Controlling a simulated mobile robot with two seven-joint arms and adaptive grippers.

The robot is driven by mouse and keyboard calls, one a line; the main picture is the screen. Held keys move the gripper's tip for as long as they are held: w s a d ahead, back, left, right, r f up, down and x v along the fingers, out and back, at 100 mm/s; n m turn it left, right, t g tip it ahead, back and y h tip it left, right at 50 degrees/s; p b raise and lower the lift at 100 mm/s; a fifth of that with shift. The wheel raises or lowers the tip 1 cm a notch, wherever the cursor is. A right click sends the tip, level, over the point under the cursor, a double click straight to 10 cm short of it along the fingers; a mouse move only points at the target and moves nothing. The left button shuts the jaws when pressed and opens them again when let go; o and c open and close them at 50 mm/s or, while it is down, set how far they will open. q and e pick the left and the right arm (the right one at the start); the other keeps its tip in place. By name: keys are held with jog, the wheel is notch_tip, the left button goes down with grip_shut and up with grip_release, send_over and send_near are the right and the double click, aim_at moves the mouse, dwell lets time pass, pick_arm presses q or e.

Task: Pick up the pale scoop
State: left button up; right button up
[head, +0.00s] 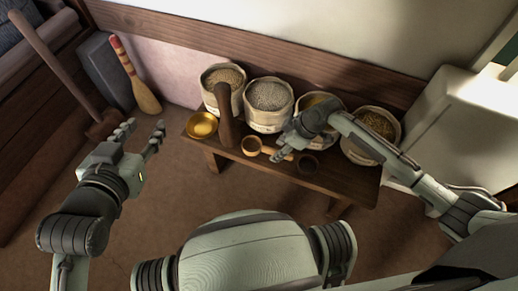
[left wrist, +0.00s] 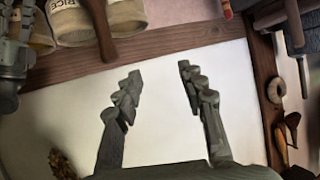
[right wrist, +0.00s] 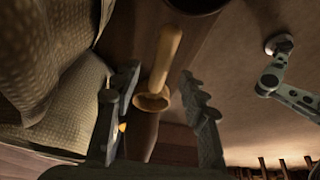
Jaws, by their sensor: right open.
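The pale scoop (head: 252,145) lies on the dark wooden bench (head: 345,184), its handle pointing right. My right gripper (head: 284,152) is above it and partly covers the handle in the head view. In the right wrist view the pale scoop (right wrist: 153,101) shows its round bowl between the two spread, empty fingers (right wrist: 160,92), with the handle running away from them. I cannot tell the exact gap in height. My left gripper (head: 143,129) is open and empty, left of the bench and away from the scoop; its spread fingers (left wrist: 157,80) also show in the left wrist view.
A wooden pestle (head: 226,120) and a brass bowl (head: 202,125) stand left of the scoop. A dark round vessel (head: 307,163) is at its right. Several filled sacks (head: 269,103) line the back of the bench.

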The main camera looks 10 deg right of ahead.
aim_at(276, 151)
jog(key=x, duration=0.3)
jog(key=shift+r+b, duration=0.1)
jog(key=shift+b, duration=0.2)
pick_arm(q)
jog(key=r, duration=0.1)
jog(key=d+r+t, duration=0.1)
jog(key=w+d+r+t+h, duration=0.1)
jog(key=shift+w+d+r, duration=0.1)
jog(key=shift+d+r, duration=0.15)
jog(key=shift+r, duration=0.05)
pick_arm(e)
jog(key=shift+f, duration=0.2)
grip_shut()
